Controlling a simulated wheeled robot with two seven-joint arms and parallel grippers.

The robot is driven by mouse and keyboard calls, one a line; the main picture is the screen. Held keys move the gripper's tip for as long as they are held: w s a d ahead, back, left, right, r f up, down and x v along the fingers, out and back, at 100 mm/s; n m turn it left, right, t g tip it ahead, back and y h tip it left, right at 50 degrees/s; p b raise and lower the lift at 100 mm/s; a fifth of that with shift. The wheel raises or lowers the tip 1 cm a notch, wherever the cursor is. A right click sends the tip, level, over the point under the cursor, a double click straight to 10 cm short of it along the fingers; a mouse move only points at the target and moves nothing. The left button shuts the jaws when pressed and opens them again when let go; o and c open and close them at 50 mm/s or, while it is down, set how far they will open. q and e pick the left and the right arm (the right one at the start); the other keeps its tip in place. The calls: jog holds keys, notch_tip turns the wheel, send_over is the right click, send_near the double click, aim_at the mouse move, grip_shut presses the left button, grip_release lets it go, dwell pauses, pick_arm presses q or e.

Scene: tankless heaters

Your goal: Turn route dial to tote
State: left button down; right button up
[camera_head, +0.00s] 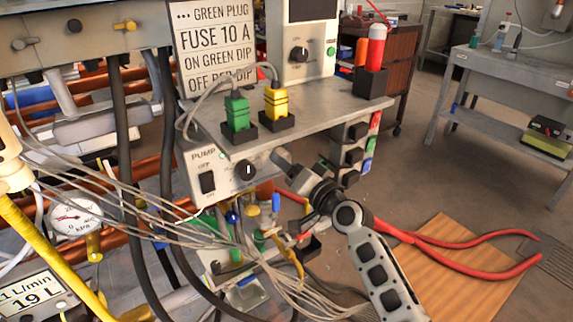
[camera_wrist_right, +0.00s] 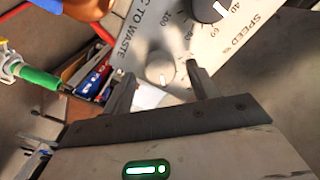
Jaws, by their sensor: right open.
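A small grey dial (camera_wrist_right: 160,68) with a pale pointer mark sits on a light panel in the right wrist view. It is most likely the route dial, as lettering ending in "C TO WASTE" runs beside it; no "tote" label is readable. My right gripper (camera_wrist_right: 161,82) is open, with one finger on each side of the dial in the picture; contact cannot be told. In the head view my right gripper (camera_head: 284,160) is at the front of the pump box (camera_head: 205,165), right of its black speed knob (camera_head: 248,170), and hides the small dial. My left gripper is not in view.
A green plug (camera_head: 236,113) and a yellow plug (camera_head: 275,102) stand on the box top. Grey cables (camera_head: 160,215) cross in front at the left. Red-handled pliers (camera_head: 450,255) show at the lower right. A pressure gauge (camera_head: 75,217) is at the left.

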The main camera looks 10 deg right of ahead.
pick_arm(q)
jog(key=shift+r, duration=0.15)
pick_arm(e)
jog(key=shift+w+a, duration=0.3)
jog(key=shift+w, duration=0.35)
jog(key=c, duration=1)
